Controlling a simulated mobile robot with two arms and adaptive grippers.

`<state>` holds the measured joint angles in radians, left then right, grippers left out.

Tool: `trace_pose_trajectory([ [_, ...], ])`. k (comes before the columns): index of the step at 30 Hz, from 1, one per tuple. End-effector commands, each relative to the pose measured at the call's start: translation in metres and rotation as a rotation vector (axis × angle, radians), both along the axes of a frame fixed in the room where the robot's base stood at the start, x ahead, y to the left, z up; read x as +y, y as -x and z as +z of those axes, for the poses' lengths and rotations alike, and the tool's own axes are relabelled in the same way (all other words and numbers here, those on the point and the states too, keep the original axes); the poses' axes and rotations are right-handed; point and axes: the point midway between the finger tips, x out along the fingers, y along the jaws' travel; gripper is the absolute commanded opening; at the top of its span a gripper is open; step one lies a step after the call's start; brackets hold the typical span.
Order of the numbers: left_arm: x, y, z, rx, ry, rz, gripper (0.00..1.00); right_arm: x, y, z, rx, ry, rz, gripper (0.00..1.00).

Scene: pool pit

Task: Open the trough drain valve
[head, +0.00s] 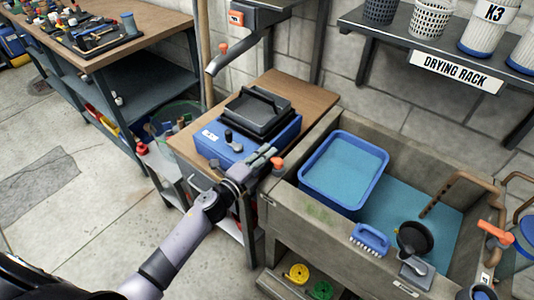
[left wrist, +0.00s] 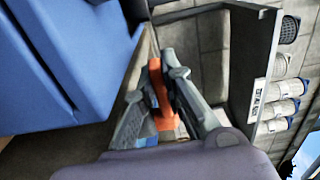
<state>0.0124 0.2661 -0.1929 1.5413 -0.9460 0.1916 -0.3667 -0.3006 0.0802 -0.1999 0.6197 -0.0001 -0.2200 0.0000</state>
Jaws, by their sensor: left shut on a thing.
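The stone trough (head: 325,232) stands at the right in the head view, with blue water in it. A copper-coloured pipe (head: 462,176) bends over its right part. An orange lever (head: 495,232) sits on the pipework at the trough's right end; I cannot tell whether it is the drain valve. My left gripper (head: 270,158) is far left of that lever, by the trough's left wall and the blue machine. It is shut on an orange piece (head: 277,163), which also shows between the fingers in the left wrist view (left wrist: 158,85). My right gripper is not in view.
A blue tub (head: 376,190) sits in the trough. A blue brush (head: 369,238) and a black round object (head: 414,238) are at its front edge. The blue machine (head: 240,145) stands on a wooden bench. The drying rack (head: 455,72) overhangs behind. Floor at left is clear.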

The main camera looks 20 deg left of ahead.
Motion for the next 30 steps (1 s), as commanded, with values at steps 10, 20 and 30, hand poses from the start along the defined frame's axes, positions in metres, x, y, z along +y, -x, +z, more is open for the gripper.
trace_pose_trajectory([
  [10, 0.0012, 0.0015, -0.0007, 0.002, -0.002, 0.026, 0.1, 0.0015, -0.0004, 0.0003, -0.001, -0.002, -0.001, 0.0],
  [20, 0.0011, 0.0014, -0.0004, 0.002, -0.001, 0.025, 0.3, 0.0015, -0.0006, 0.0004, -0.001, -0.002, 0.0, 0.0],
  [30, 0.0024, 0.0057, -0.0007, 0.003, -0.001, 0.024, 0.3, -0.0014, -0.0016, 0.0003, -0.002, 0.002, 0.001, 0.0],
])
